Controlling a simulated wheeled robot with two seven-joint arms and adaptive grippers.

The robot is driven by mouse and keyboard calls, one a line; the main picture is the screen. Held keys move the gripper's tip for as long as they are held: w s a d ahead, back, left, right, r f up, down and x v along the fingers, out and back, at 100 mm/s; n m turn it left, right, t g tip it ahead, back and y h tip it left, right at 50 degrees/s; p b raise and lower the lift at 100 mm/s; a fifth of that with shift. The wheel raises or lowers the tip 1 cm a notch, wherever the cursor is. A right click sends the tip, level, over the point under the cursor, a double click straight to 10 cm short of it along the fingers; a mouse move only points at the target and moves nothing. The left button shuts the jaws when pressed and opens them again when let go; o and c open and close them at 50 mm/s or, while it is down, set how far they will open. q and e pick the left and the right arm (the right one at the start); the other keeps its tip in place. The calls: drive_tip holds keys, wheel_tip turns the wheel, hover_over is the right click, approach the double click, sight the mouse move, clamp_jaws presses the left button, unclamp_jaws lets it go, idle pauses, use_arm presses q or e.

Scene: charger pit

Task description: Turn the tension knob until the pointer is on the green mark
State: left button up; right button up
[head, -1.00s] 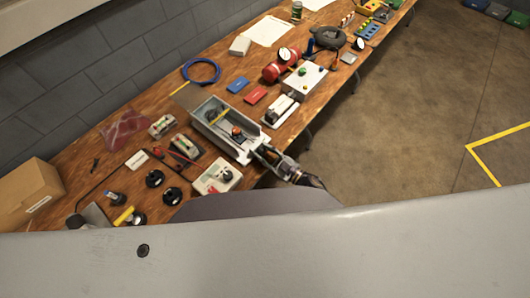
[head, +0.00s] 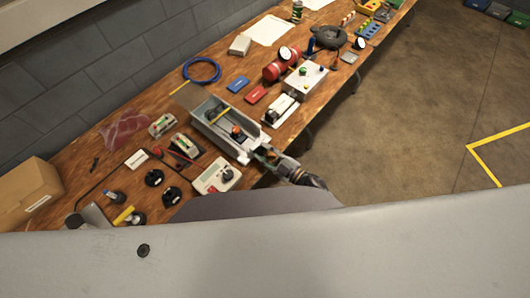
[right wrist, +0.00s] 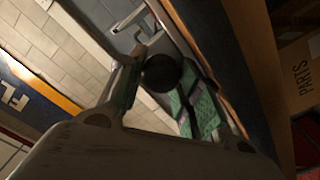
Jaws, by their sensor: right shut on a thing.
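A grey open-topped metal housing (head: 203,119) stands on the bench in the head view, with a yellow strip and an orange-and-black part inside it. My right gripper (head: 259,153) is at its near right end. In the right wrist view a dark round knob (right wrist: 161,73) sits between the fingers of my right gripper (right wrist: 158,85), which is shut on it. I take it to be the tension knob; in the head view the gripper hides it. I cannot make out the pointer or the green mark. My left gripper is not in view.
A white-and-black device (head: 281,109), a red block (head: 256,95) and a blue block (head: 238,84) lie beyond the housing. The bench's front edge is close to the gripper.

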drive_tip(key=o, duration=1)
drive_tip(key=shift+s+f, duration=0.1)
drive_tip(key=shift+m, duration=0.8)
drive_tip(key=shift+m, duration=2.3)
drive_tip(key=shift+w+m, duration=0.2)
drive_tip(key=shift+m, duration=0.3)
